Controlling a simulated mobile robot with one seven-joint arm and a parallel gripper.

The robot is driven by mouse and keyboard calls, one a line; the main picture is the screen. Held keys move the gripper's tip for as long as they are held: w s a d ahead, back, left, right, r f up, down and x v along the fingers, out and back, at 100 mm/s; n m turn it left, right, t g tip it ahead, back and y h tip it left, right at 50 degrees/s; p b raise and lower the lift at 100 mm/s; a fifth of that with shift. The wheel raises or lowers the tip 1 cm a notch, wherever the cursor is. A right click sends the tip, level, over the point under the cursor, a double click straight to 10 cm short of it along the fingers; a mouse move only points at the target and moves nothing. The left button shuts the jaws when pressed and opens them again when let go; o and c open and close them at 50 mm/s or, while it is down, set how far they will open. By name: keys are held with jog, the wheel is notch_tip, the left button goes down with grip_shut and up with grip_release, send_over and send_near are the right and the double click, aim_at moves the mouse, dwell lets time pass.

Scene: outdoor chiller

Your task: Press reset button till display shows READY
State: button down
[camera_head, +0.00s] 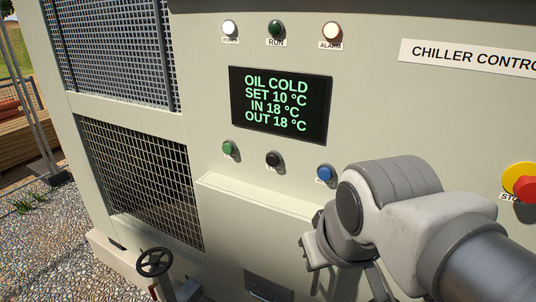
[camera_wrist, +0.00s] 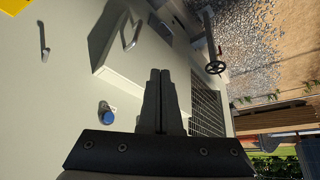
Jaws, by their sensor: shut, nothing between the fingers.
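The dark display (camera_head: 279,104) on the pale chiller cabinet reads OIL COLD, SET 10 °C, IN 18 °C, OUT 18 °C in green. Below it sit a green button (camera_head: 228,148), a black button (camera_head: 273,158) and a blue button (camera_head: 324,173). Their small labels are hard to read, and the blue button's label is partly hidden by my arm. The blue button also shows in the wrist view (camera_wrist: 107,115), left of my fingers and apart from them. My gripper (camera_wrist: 160,72) is shut and empty. In the head view my wrist is below and right of the blue button.
Three lamps top the panel: white (camera_head: 230,28), dark green RUN (camera_head: 276,28) and pale ALARM (camera_head: 331,31). A red stop button (camera_head: 526,189) sits at the right. A ledge (camera_head: 255,195) juts out below the buttons. A handwheel (camera_head: 154,262) stands lower left.

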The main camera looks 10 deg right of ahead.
jog(key=w+d+r+n+h+b, duration=0.1)
jog(key=w+n, duration=0.5)
jog(key=n, duration=0.7)
jog(key=w+d+r+n+t+h+b, duration=0.1)
jog(key=w+r+n+h, duration=0.3)
jog(key=n, duration=1)
jog(key=w+r+b, duration=0.1)
jog(key=w+r, duration=0.1)
jog(key=w, duration=0.1)
jog(key=shift+w+b, duration=0.2)
jog(key=shift+b, duration=0.15)
jog(key=shift+f, duration=0.1)
send_near(324, 180)
notch_tip(324, 180, down, 4)
jog(key=w+d, duration=0.1)
jog(key=w, duration=0.1)
jog(key=shift+w+d+f, duration=0.15)
jog(key=shift+w+d, duration=0.4)
